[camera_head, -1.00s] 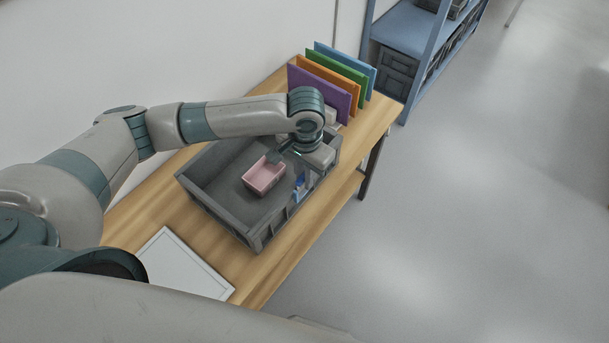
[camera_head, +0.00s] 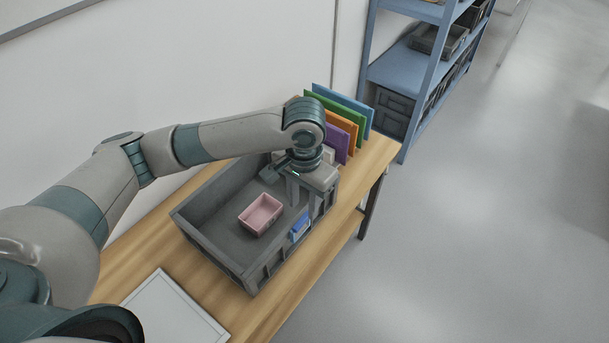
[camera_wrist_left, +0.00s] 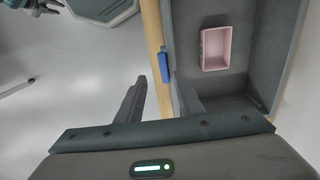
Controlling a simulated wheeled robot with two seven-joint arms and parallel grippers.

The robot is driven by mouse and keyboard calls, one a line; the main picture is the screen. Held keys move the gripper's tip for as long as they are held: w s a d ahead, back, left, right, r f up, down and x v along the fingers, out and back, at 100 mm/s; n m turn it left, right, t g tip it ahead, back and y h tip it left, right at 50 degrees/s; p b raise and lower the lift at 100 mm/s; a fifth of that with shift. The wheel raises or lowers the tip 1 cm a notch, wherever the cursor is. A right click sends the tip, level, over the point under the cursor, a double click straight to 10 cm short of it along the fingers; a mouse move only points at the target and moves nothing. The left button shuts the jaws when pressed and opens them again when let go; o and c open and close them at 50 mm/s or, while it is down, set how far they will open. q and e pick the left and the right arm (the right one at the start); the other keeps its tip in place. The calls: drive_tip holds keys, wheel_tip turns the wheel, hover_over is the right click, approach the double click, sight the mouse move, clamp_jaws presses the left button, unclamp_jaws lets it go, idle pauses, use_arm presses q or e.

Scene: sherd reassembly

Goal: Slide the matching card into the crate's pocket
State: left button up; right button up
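The grey crate (camera_head: 215,262) stands on the wooden table with a small blue piece (camera_head: 299,228) on its right wall. I cannot tell whether this is the pocket alone or holds a card. The blue piece also shows in the left wrist view (camera_wrist_left: 165,67). Purple (camera_head: 337,143), orange (camera_head: 343,124), green (camera_head: 350,113) and blue (camera_head: 358,106) cards stand upright in a row behind the crate. My left gripper (camera_head: 304,203) is over the crate's far right end, pointing down. In the left wrist view its fingers (camera_wrist_left: 160,85) are apart with nothing held. My right gripper is out of view.
A pink bin (camera_head: 260,214) sits inside the crate. A flat white panel (camera_head: 172,312) lies at the table's near end. A blue shelf (camera_head: 400,72) with grey crates stands beyond the table. The floor on the right is clear.

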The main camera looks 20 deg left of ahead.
use_arm(q)
wheel_tip(320, 180, up, 11)
drive_tip(key=b, duration=0.1)
drive_tip(key=shift+f, duration=0.2)
drive_tip(key=shift+d, duration=0.1)
idle(0.5)
idle(0.4)
